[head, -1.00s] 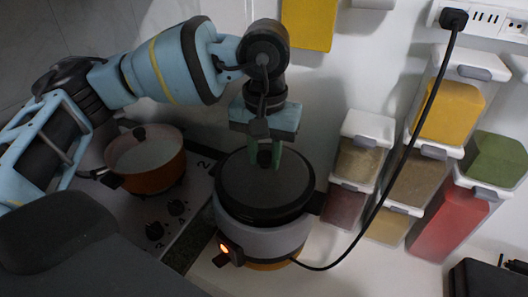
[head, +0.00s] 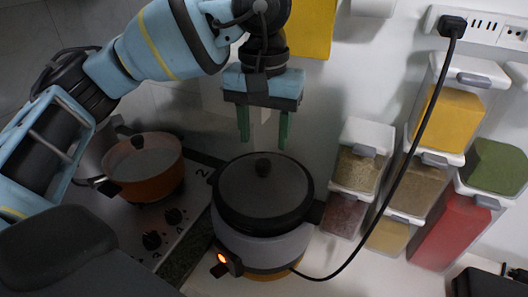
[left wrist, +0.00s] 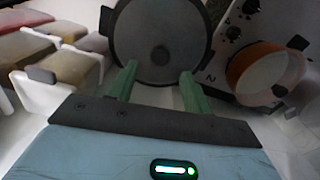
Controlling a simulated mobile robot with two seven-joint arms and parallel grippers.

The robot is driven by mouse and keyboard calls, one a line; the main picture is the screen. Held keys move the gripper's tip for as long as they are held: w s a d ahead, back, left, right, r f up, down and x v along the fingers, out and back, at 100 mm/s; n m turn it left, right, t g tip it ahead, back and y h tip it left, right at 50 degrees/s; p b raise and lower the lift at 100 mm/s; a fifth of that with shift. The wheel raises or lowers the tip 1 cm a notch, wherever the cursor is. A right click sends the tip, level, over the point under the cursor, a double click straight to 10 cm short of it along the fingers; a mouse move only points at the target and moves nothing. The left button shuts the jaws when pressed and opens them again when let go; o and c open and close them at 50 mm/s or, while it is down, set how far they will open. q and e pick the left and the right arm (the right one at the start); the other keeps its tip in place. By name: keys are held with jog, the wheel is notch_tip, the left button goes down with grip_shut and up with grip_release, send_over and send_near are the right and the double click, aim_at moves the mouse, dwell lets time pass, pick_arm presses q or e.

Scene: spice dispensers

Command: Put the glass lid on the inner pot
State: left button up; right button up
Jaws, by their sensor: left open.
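The glass lid (head: 264,192) is dark and round with a black knob (head: 263,167). It lies on top of the grey cooker that holds the inner pot (head: 262,240), and it looks level. The inner pot itself is hidden under the lid. My left gripper (head: 263,136) is open and empty, above and behind the knob, with its green fingers pointing down. In the left wrist view, the lid (left wrist: 160,30) lies beyond the open fingertips (left wrist: 160,72) and they are apart from the knob. My right gripper is not in view.
An orange pot (head: 146,168) with its own lid stands on the stove (head: 165,215) at left. Several spice containers (head: 402,187) stand at right. A black cable (head: 398,160) runs from the wall socket (head: 484,22) down to the cooker, which has a lit orange light.

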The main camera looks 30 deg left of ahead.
aim_at(264, 163)
pick_arm(q)
jog(key=shift+r, duration=2.45)
